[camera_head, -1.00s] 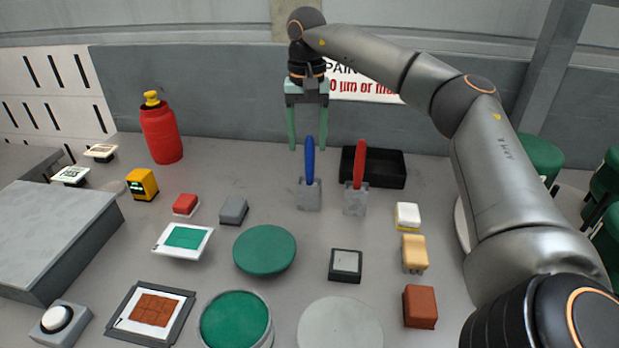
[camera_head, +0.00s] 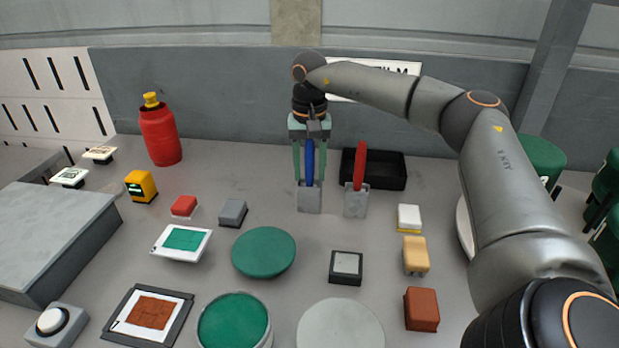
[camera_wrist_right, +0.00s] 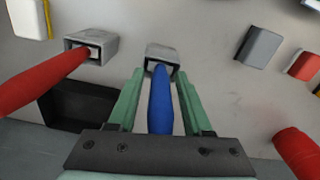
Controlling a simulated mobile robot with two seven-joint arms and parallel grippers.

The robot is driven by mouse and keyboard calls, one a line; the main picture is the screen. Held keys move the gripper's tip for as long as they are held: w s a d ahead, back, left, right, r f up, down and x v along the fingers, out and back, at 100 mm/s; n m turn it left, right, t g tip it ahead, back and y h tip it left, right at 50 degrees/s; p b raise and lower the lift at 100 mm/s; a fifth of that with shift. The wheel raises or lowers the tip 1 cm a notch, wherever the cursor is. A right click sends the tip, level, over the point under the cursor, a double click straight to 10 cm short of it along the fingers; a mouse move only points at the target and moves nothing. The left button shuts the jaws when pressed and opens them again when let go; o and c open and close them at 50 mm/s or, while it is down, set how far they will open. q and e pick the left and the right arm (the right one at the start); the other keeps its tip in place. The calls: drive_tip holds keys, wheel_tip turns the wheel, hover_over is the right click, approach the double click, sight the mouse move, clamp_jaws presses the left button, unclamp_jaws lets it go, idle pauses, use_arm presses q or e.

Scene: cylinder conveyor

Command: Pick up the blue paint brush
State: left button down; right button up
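The blue paint brush (camera_head: 309,163) stands handle-up in a grey holder (camera_head: 309,199) near the middle back of the table. My right gripper (camera_head: 309,176) is lowered over it, with one green finger on each side of the blue handle. In the right wrist view the blue handle (camera_wrist_right: 161,105) lies between the fingers (camera_wrist_right: 160,112), with visible gaps on both sides, so the gripper is open. My left gripper is not in view.
A red-handled brush (camera_head: 360,165) stands in its own holder close to the right. A black tray (camera_head: 385,169) is behind it. A red bottle (camera_head: 160,136) stands at the back left. A green disc (camera_head: 264,253) and several small blocks lie in front.

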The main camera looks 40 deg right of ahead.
clamp_jaws()
drive_tip(key=shift+r, duration=0.15)
idle(0.4)
wheel_tip(320, 180, up, 10)
drive_tip(key=shift+f+p, duration=0.1)
drive_tip(key=shift+p, duration=0.55)
